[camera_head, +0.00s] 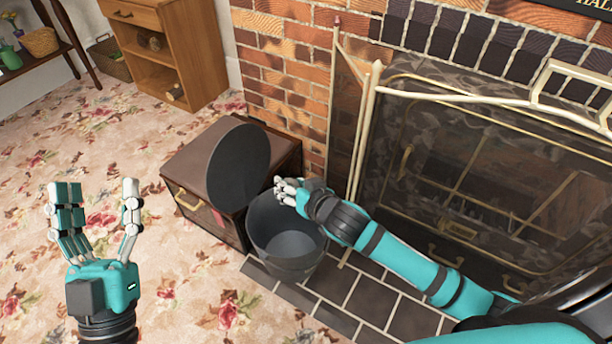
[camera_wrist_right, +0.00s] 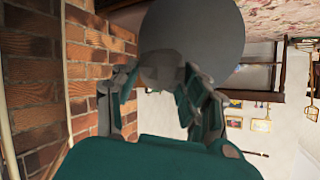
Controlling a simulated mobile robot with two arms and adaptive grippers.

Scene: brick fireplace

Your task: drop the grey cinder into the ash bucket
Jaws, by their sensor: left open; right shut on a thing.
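The ash bucket (camera_head: 285,246) is dark grey and stands upright on the tiled hearth edge, its mouth open and its visible inside empty. Its round dark lid (camera_head: 238,168) stands raised at the bucket's left; the lid also fills the upper middle of the right wrist view (camera_wrist_right: 200,30). My right gripper (camera_head: 282,190) is over the bucket's back rim, shut. In the right wrist view a grey-brown lump, the grey cinder (camera_wrist_right: 162,68), shows between its fingers; it is hidden in the head view. My left gripper (camera_head: 98,192) is open and empty, well left of the bucket.
A dark wooden chest (camera_head: 205,222) stands directly behind and left of the bucket. The fireplace screen (camera_head: 450,150) with cream rails stands right of my right arm. A wooden cabinet (camera_head: 175,50) is further back. The flowered carpet is clear at left.

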